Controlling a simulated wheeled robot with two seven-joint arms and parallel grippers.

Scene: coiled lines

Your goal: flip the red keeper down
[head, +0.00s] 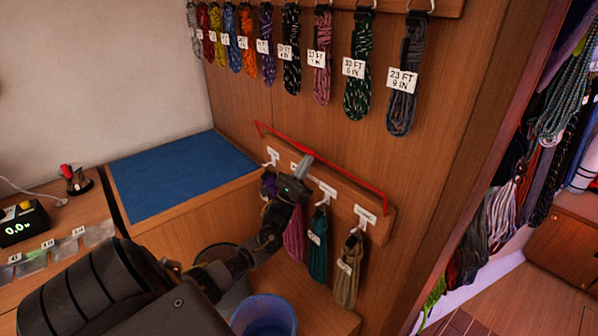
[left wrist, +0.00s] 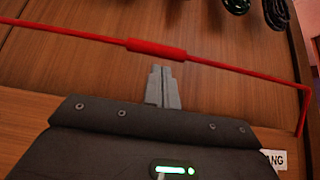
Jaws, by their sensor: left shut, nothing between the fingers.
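The red keeper (head: 330,164) is a thin red bar with bent ends, running above the lower wooden hook rail (head: 377,226) on the wall panel. In the left wrist view its thicker red grip (left wrist: 157,50) lies just beyond my fingertips. My left gripper (head: 305,163) is shut and empty, its grey fingers pointing up at the bar near its middle. In the left wrist view the closed fingertips (left wrist: 160,70) sit just below the grip, with a small gap visible in the picture. The keeper stands raised above the hooks. My right gripper is not in view.
Pink (head: 293,235), teal (head: 317,245) and olive (head: 347,270) coils hang from the lower rail, partly behind my arm. Labelled coils (head: 357,70) hang from the upper rail. A blue mat (head: 180,175) lies at left; a blue bin (head: 265,315) stands below.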

